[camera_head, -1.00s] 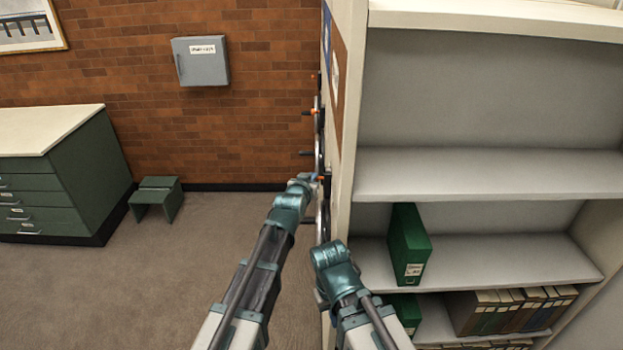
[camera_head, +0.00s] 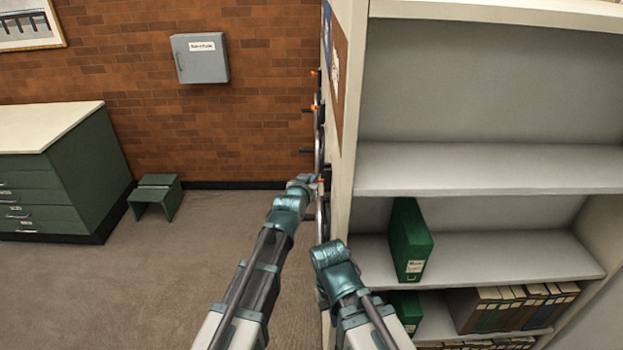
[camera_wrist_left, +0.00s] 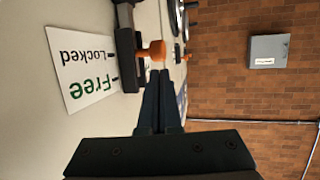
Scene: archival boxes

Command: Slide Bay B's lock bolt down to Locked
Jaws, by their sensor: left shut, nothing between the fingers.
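The lock bolt is a dark slide (camera_wrist_left: 127,46) with an orange knob (camera_wrist_left: 152,53), seen in the left wrist view on the pale panel. A white label (camera_wrist_left: 80,68) beside it reads "Locked" and "Free", upside down in this view. The knob sits about level with the word "Locked". My left gripper (camera_wrist_left: 160,73) is shut and empty. Its tips are just below the knob in the picture, on the Free side, touching or very close. In the head view my left gripper (camera_head: 317,181) is at the shelf unit's side panel, partly hidden by its wrist. My right gripper is hidden.
More orange knobs and dark handles (camera_head: 317,108) line the panel edge farther along. The open shelf unit (camera_head: 450,170) stands right, holding green boxes (camera_head: 409,240). A green cabinet (camera_head: 60,180) and step stool (camera_head: 156,197) stand left. The floor between is clear.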

